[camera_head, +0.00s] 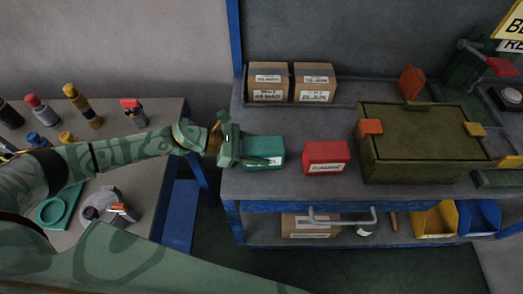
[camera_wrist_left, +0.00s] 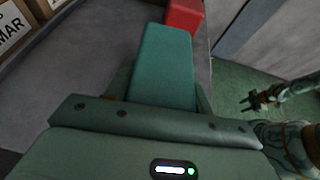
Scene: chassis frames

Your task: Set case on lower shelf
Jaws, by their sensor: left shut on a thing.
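A teal case (camera_head: 266,145) is at the left front of the upper bench top. My left gripper (camera_head: 254,160) is shut on it from the left. The case also shows in the left wrist view (camera_wrist_left: 165,65), extending from between the jaws. I cannot tell whether it touches the bench top. The lower shelf (camera_head: 262,232) runs under the bench top, with a blue front edge; much of it is hidden from above. My right gripper (camera_wrist_left: 260,100) shows small in the left wrist view, empty, with its fingers apart, over the green floor.
A red case (camera_head: 325,157) and a large olive chest (camera_head: 412,150) stand right of the teal case. Two cartons (camera_head: 268,82) stand behind. The lower shelf holds a carton (camera_head: 308,226), a yellow bin (camera_head: 434,219) and a blue bin (camera_head: 478,217).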

